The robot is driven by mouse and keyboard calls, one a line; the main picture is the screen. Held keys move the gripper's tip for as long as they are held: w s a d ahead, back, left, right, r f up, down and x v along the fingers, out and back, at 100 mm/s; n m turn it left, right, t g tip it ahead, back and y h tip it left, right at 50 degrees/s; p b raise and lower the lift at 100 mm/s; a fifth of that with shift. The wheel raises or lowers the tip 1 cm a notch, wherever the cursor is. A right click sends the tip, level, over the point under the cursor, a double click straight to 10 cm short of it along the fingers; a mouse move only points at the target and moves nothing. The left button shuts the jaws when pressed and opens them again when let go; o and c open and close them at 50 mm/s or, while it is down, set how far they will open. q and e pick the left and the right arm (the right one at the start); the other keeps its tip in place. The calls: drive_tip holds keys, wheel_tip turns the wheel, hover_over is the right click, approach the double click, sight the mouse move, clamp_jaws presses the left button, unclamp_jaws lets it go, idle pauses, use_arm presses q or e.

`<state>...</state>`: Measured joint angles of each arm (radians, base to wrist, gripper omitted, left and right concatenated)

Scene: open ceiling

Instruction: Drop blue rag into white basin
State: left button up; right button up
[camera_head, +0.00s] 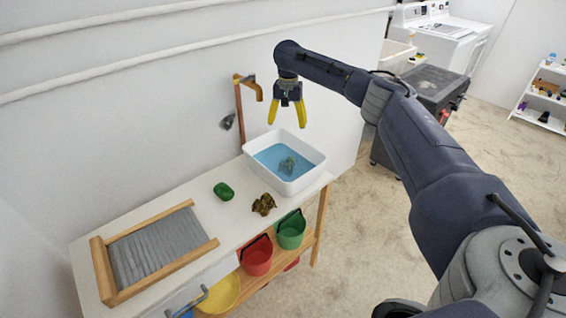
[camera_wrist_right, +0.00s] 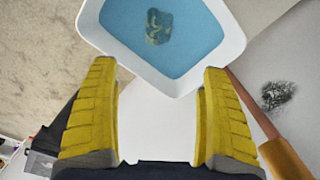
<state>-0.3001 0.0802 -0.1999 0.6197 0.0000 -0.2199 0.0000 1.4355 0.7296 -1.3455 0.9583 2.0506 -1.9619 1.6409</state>
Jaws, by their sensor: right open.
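A white basin (camera_head: 312,180) filled with blue water stands at the right end of the counter. A crumpled grey-blue rag (camera_head: 287,166) lies in the water, apart from the basin's walls. The rag (camera_wrist_right: 158,27) and the basin's rim (camera_wrist_right: 178,87) also show in the right wrist view. My right gripper (camera_head: 286,118) is open and empty, with its yellow fingers pointing down above the basin. In the right wrist view its two fingers (camera_wrist_right: 158,75) stand wide apart with nothing between them. My left gripper is not in view.
A crumpled brown rag (camera_head: 264,204) and a green soap-like lump (camera_head: 223,191) lie on the counter (camera_head: 226,222). A wood-framed washboard (camera_head: 150,250) is at the left. Red (camera_head: 257,258), green (camera_head: 291,232) and yellow buckets (camera_head: 222,294) sit below.

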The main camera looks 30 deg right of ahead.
drive_tip(key=shift+r, duration=2)
